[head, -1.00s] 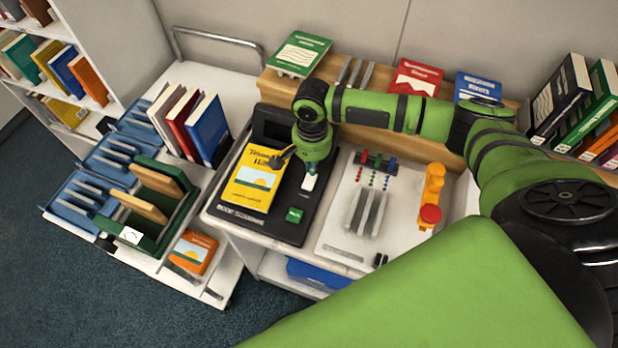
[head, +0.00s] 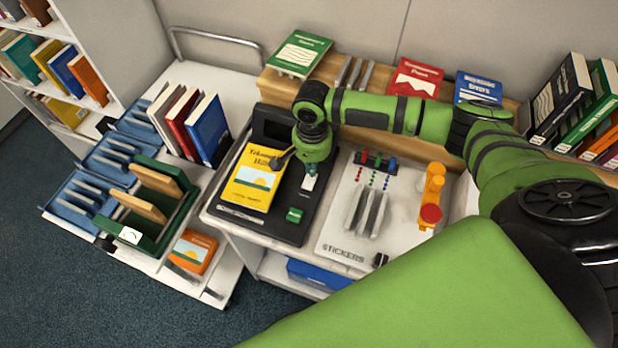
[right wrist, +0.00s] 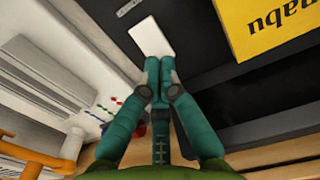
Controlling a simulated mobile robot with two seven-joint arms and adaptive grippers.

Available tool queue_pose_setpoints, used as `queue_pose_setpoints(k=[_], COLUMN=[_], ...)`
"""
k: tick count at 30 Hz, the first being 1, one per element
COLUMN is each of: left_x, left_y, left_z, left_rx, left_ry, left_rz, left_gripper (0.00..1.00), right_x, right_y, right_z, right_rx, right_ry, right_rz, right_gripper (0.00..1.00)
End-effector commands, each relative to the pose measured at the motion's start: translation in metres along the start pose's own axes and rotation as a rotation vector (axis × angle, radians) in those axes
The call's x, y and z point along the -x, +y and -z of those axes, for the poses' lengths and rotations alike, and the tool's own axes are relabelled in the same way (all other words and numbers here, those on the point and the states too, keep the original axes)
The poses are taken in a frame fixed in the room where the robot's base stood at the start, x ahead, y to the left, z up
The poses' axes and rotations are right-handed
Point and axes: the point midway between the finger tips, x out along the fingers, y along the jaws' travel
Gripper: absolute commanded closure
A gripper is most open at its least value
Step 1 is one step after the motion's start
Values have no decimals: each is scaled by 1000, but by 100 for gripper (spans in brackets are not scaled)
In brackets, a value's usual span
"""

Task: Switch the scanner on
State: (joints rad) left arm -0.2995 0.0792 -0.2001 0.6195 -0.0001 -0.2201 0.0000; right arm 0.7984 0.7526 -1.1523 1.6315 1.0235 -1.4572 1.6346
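The scanner (head: 262,228) is a black flatbed on the white counter, with a yellow book (head: 252,180) lying on it. A white switch-like piece (head: 308,184) sits on its right side, and a green button or label (head: 294,215) is near its front edge. My right gripper (head: 311,171) points down just behind the white piece. In the right wrist view, the teal fingertips (right wrist: 160,62) are together with nothing between them, right at the near edge of the white piece (right wrist: 151,37). I cannot tell whether they touch. My left gripper is not in view.
Right of the scanner is a sticker board (head: 340,228) with grey strips and coloured pins. An orange holder (head: 431,197) with a red top stands there. A wooden ledge with books is behind. A green book rack (head: 152,205) and blue trays are at left.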

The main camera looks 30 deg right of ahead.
Motion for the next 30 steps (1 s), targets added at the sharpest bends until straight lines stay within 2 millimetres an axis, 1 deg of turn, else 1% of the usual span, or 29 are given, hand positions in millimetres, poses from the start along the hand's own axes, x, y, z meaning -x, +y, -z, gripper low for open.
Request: queue_pose_setpoints(k=[30], left_x=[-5], left_y=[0], left_z=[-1], left_rx=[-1], left_ry=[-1], left_rz=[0], left_gripper=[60], right_x=[-16], right_y=[0], right_z=[0], right_rx=[0], right_ry=[0], right_rz=[0], right_gripper=[100])
